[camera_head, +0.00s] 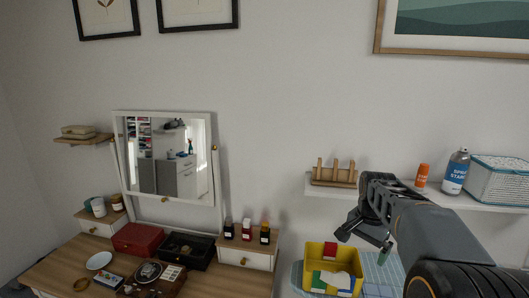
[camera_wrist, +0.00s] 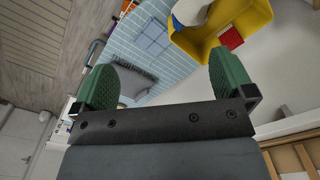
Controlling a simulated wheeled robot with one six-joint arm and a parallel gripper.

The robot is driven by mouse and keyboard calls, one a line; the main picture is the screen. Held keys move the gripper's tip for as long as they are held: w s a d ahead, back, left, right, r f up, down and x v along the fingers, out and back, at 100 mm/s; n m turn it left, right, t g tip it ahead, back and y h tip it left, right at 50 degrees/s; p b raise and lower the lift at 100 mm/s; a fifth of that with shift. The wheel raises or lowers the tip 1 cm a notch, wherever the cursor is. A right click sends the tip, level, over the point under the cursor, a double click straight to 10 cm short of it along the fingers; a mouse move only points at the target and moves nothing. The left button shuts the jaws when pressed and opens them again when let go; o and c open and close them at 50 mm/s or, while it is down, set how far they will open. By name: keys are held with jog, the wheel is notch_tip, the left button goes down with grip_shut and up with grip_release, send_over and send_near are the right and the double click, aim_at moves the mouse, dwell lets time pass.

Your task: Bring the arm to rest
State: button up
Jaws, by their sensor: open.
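My arm reaches in from the lower right in the head view, and my gripper (camera_head: 366,243) hangs at its end, just right of and above a yellow bin. In the wrist view my gripper (camera_wrist: 166,88) shows two green fingers spread wide apart with nothing between them. Beyond the fingers are the blue striped surface (camera_wrist: 125,45) and the yellow bin (camera_wrist: 245,18), both apart from the fingers as far as I can see.
The yellow bin (camera_head: 318,255) stands below. A wooden dresser (camera_head: 215,284) with a mirror is at left.

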jog(key=s+a+f+n+t, duration=0.1)
jog(key=s+a+n, duration=0.3)
jog(key=s, duration=0.4)
jog(key=s+a+f+n+t, duration=0.1)
jog(key=s+a+n+t, duration=0.2)
jog(key=s+a+n, duration=0.2)
jog(key=s+n, duration=0.1)
jog(key=s, duration=0.1)
jog(key=shift+s+a+f+t, duration=0.15)
jog(key=shift+s+a+t, duration=0.15)
jog(key=shift+s, duration=0.1)
jog(key=shift+d, duration=0.1)
